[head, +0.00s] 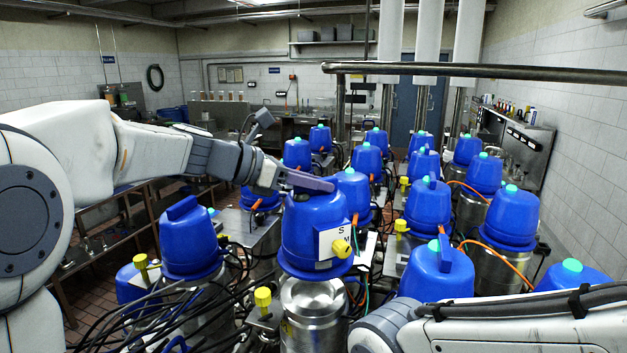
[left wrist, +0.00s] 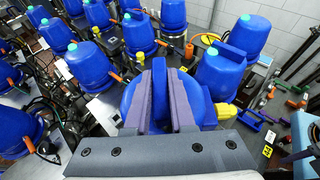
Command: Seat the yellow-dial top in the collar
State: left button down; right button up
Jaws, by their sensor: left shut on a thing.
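The yellow-dial top (head: 308,232) is a blue domed cap with a white label plate and a yellow dial (head: 342,246) on its front. My left gripper (head: 303,186) is shut on the handle at its crown. The left wrist view shows both fingers on either side of the blue handle (left wrist: 159,92), with the yellow dial (left wrist: 226,111) to the right. The top hangs about upright above the steel collar (head: 314,296), whose shiny upper face shows just below the cap's rim. Whether they touch is unclear. My right gripper is out of view; only my right arm shows.
Several similar blue tops on steel bodies stand close around, such as one to the left (head: 188,243) and one to the right (head: 436,272). A yellow valve knob (head: 263,297) and black cables lie beside the collar. A steel rail (head: 480,69) crosses above.

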aim_at(313, 226)
pick_arm(q)
jog(key=shift+a+r, duration=0.1)
jog(key=shift+a, duration=0.2)
notch_tip(313, 226, down, 6)
jog(key=b, duration=0.4)
jog(key=shift+s+r, duration=0.1)
jog(key=shift+r, duration=0.05)
dwell(1.8)
jog(key=shift+f+b, duration=1.35)
jog(key=shift+f, duration=0.4)
jog(key=c, duration=0.7)
grip_release()
